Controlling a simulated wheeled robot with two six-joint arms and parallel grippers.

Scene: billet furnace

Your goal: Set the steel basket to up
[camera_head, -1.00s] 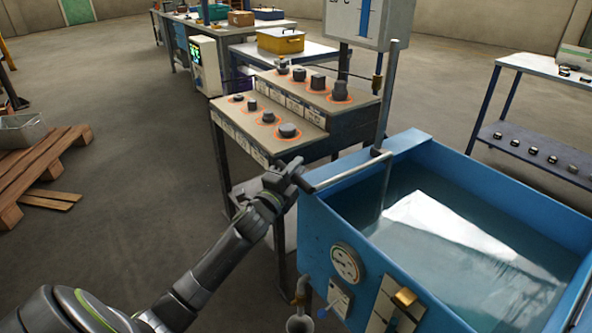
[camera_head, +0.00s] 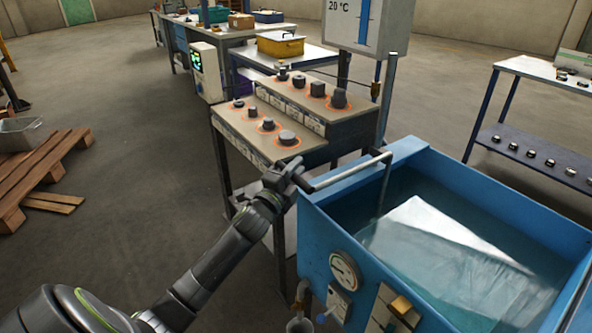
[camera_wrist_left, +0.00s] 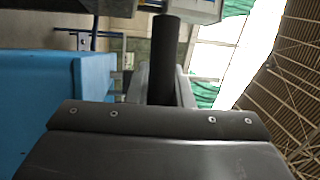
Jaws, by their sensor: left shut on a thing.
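A blue tank (camera_head: 320,232) of water stands at the right in the head view. A steel handle bar (camera_head: 346,174) reaches over its left wall, and a thin rod (camera_head: 384,188) drops from the bar's far end into the water. The basket itself cannot be made out under the water's bright reflection. My left gripper (camera_head: 293,173) is shut on the bar's outer end, just outside the tank wall. In the left wrist view, a dark round grip (camera_wrist_left: 165,60) stands between the fingers. My right gripper is not in view.
A stepped stand (camera_head: 318,124) with dark metal parts in orange rings is behind my gripper. A gauge (camera_head: 343,271) and a yellow-handled panel (camera_head: 401,304) are on the tank front. A sign (camera_head: 368,22) reads 20 °C. Pallets (camera_head: 45,180) lie at left; the floor between is clear.

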